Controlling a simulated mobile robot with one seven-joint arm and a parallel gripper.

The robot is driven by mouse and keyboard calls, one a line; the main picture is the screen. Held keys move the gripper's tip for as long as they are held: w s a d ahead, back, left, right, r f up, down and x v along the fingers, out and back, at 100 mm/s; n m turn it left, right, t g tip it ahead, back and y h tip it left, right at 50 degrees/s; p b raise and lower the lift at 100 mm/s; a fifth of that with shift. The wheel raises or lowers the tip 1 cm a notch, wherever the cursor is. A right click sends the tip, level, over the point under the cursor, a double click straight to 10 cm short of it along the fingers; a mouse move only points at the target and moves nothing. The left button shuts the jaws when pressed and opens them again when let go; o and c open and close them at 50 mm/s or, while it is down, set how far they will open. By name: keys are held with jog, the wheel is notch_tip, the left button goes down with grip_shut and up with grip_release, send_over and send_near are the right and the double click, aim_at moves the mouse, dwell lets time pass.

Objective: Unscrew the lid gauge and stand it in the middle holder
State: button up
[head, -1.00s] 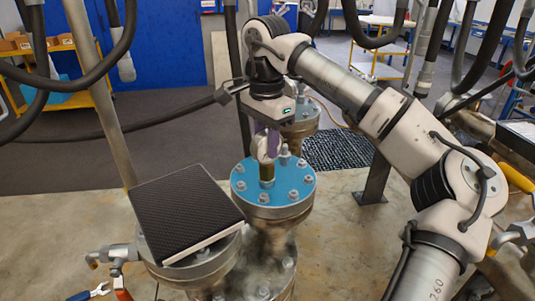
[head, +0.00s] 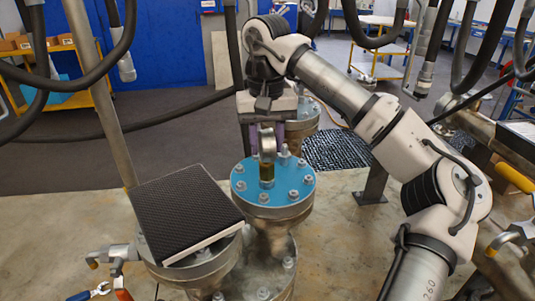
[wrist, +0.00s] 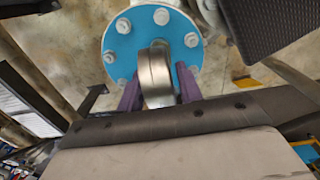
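The lid gauge (head: 267,148), a round silver dial housing on a short brass stem, stands upright on the blue flanged lid (head: 289,187) of the middle vessel. In the wrist view the gauge (wrist: 155,76) shows edge-on, with the blue lid (wrist: 122,42) behind it. My gripper (head: 266,138) points down over the gauge. Its purple fingers (wrist: 159,90) stand on either side of the housing, with a visible gap at the right finger, so it looks open. The stem is mostly hidden in the wrist view. I cannot make out a middle holder.
A black textured board (head: 186,211) lies on the vessel to the left. Bolts ring the blue lid. A pipe fitting with a yellow handle (head: 515,180) is at the right. Hoses hang above. Another vessel stands behind.

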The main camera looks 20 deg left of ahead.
jog(key=shift+o, duration=1.4)
notch_tip(320, 180, up, 14)
jog(key=p, duration=0.1)
jog(key=shift+f, duration=0.15)
jog(key=shift+c, duration=0.4)
notch_tip(320, 180, down, 4)
jog(key=shift+f+p, duration=0.1)
jog(key=shift+p, duration=0.85)
jog(key=shift+f+b, duration=1.6)
jog(key=shift+f, duration=3.15)
